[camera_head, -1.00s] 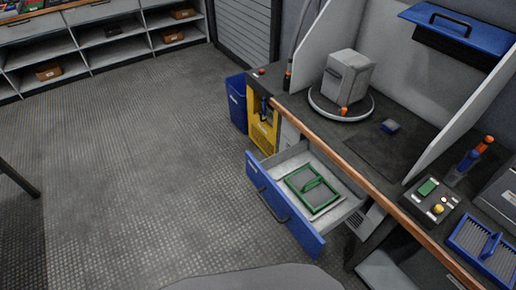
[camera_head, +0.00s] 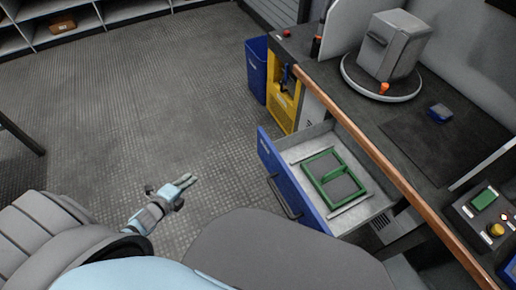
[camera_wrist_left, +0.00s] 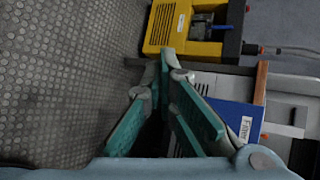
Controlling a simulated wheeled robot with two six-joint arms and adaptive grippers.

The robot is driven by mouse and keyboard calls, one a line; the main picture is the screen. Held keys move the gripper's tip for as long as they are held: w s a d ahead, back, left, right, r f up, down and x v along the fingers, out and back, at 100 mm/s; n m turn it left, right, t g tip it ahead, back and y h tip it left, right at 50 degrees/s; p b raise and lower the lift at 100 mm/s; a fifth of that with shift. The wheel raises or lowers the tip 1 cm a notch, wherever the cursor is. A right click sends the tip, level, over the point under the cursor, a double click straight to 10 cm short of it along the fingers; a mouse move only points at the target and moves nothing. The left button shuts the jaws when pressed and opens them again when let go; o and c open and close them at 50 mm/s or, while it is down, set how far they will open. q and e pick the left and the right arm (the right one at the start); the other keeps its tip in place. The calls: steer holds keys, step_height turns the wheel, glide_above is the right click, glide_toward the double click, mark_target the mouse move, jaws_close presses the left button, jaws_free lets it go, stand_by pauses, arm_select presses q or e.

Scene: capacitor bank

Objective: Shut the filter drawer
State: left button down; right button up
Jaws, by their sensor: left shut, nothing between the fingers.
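The filter drawer (camera_head: 292,186) stands pulled out of the bench, with a blue front and a dark bar handle (camera_head: 284,197). A green-framed filter (camera_head: 333,178) lies flat inside it. In the left wrist view, the drawer's blue front (camera_wrist_left: 238,122) with a "Filter" label shows at the right, partly behind my finger. My left gripper (camera_head: 188,183) is shut and empty, in front of the drawer and to its left, clear of it. Its fingertips (camera_wrist_left: 166,54) meet in the left wrist view. My right gripper is not in view.
A yellow unit (camera_head: 284,104) and a blue bin (camera_head: 257,68) stand beyond the drawer. The copper-edged bench (camera_head: 378,160) runs along the right, bearing a grey box on a round plate (camera_head: 381,80). The floor (camera_head: 150,120) left of the drawer is clear.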

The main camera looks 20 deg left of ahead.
arm_select(q)
steer(key=w+d+r+m+t+h+b, duration=0.2)
steer(key=w+r+m+t+h+b, duration=0.25)
steer(key=m, duration=0.65)
steer(key=m+g+h+b, duration=0.25)
steer(key=m+h, duration=0.45)
steer(key=m, duration=0.7)
glide_toward(260, 134)
steer(key=shift+g, duration=0.4)
steer(key=x, duration=0.4)
steer(key=r+x, duration=0.1)
steer(key=x, duration=0.2)
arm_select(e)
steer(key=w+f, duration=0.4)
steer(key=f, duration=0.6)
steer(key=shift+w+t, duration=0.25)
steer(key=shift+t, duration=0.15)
arm_select(q)
steer(key=shift+f, duration=0.1)
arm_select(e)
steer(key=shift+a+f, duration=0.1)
